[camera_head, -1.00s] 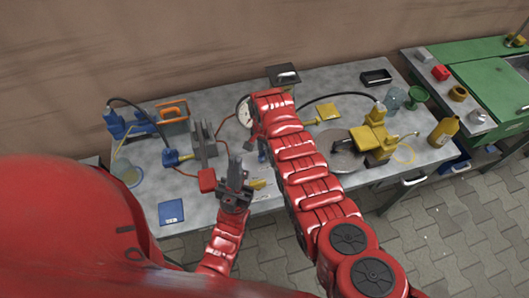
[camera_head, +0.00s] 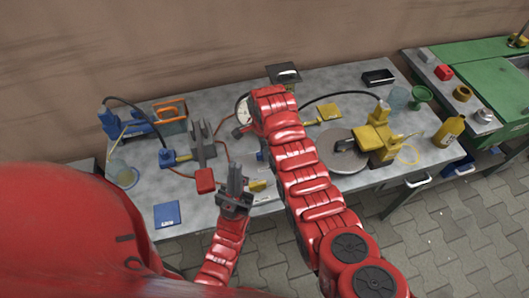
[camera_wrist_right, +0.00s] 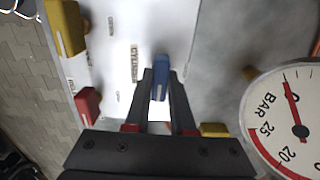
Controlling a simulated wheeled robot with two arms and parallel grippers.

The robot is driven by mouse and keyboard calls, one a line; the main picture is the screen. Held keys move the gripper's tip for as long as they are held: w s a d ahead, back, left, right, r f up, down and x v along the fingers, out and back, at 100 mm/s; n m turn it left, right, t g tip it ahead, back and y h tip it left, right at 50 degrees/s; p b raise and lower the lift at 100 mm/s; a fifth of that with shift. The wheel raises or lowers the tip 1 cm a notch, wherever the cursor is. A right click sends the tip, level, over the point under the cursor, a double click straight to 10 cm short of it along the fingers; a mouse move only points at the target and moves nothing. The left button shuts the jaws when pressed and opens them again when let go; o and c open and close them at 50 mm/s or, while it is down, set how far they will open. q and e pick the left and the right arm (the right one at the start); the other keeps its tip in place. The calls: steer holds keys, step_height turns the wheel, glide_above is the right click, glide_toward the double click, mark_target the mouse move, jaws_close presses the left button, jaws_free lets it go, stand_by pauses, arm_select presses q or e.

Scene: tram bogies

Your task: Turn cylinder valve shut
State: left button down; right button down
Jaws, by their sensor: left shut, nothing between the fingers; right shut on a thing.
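In the right wrist view a small blue valve lever (camera_wrist_right: 159,80) stands between the fingertips of my right gripper (camera_wrist_right: 158,88), which is shut on it. The lever is on a pale plate (camera_wrist_right: 122,35) with a label reading CYLINDER beside it. In the head view my right arm hides most of that plate and the right fingertips; only a bit of blue shows beside the arm. My left gripper (camera_head: 235,170) is shut and empty, fingers pointing up, over the front of the bench, apart from the lever.
A round dial gauge (camera_wrist_right: 292,122) is close to the right gripper. A red handle (camera_wrist_right: 88,105) and a yellow block (camera_wrist_right: 66,26) are on its other side. The metal bench (camera_head: 90,165) also holds a blue card (camera_head: 167,213) and a yellow pump (camera_head: 377,138) on the right.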

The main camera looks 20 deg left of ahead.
steer(key=shift+f, duration=0.1)
stand_by(0.3)
steer(key=c, duration=0.8)
jaws_free()
steer(key=shift+o, duration=0.2)
steer(key=shift+r, duration=0.35)
step_height(320, 180, up, 4)
steer(key=shift+w+r+b, duration=0.1)
steer(key=shift+b, duration=0.65)
step_height(320, 180, up, 3)
steer(key=shift+f+p, duration=0.15)
steer(key=shift+p, duration=0.5)
step_height(320, 180, up, 10)
steer(key=p, duration=0.9)
steer(key=shift+p, duration=0.35)
